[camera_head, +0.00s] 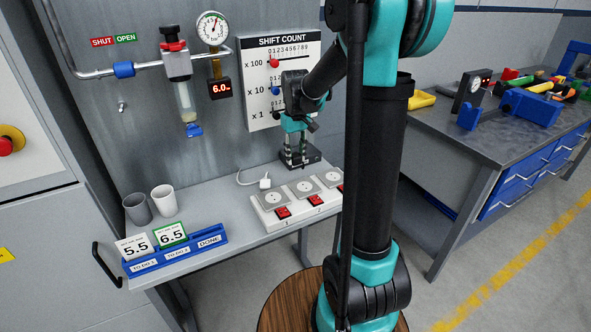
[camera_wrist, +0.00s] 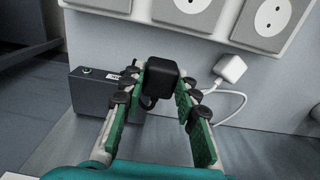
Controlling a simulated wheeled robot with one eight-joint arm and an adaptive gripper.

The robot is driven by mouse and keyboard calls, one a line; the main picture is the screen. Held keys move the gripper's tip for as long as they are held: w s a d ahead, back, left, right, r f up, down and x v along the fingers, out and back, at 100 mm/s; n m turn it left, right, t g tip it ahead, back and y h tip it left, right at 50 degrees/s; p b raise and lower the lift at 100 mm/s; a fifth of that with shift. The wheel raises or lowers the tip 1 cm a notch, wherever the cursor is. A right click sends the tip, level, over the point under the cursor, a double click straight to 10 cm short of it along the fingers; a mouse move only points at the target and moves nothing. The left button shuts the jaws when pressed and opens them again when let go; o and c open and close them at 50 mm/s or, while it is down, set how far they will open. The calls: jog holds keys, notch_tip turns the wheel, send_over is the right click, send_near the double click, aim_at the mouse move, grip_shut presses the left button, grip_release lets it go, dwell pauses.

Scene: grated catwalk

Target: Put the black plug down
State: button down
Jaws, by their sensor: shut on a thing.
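The black plug (camera_wrist: 161,76) sits between the green finger pads of my gripper (camera_wrist: 162,92) in the wrist view. My gripper is shut on it, and a dark cord curls below it. In the head view my gripper (camera_head: 295,156) points down over the back of the grey bench, behind the socket strip; the plug cannot be made out there. A dark box (camera_wrist: 92,103) with a small green light is left of the plug in the wrist view. Whether the plug touches the bench is unclear.
The white socket strip (camera_head: 262,212) with red switches lies in front of my gripper. A white plug (camera_head: 265,182) with a cord is left of my gripper. Bare bench (camera_head: 213,203) lies between.

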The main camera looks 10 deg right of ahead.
aim_at(296, 179)
jog(key=shift+d+f, duration=0.1)
jog(key=shift+f, duration=2.85)
jog(key=shift+f, duration=0.45)
jog(key=c, duration=1.1)
grip_release()
jog(key=shift+c, duration=0.2)
notch_tip(296, 179, up, 13)
jog(key=shift+s, duration=0.1)
